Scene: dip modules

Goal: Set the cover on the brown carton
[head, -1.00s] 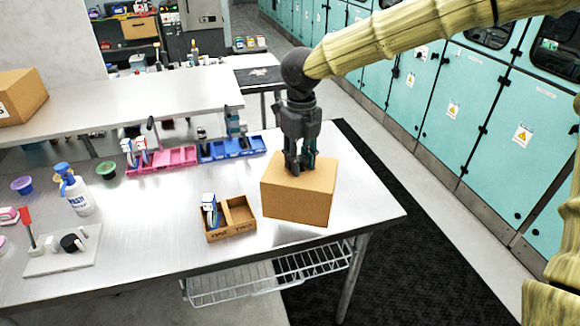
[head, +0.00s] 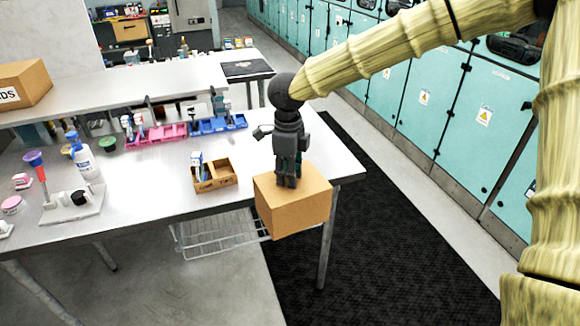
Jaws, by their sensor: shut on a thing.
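The brown carton (head: 217,187) is a small open box with two compartments near the table's front edge. A blue-and-white module (head: 197,165) stands up out of its left compartment, and the right one looks empty. The cover (head: 293,214) is a larger, plain brown box shape with a closed top. My gripper (head: 288,183) points down and is shut on the cover at the middle of its top. The cover is right of the carton and nearer to me, apart from it, and overlaps the table's front edge in the picture. Its underside is hidden.
Pink bins (head: 160,133) and blue bins (head: 217,124) line the back of the metal table (head: 150,190). A white spray bottle (head: 82,157) and a stand (head: 72,207) are at left. A wire shelf (head: 222,235) hangs below. Teal cabinets (head: 430,115) stand at right.

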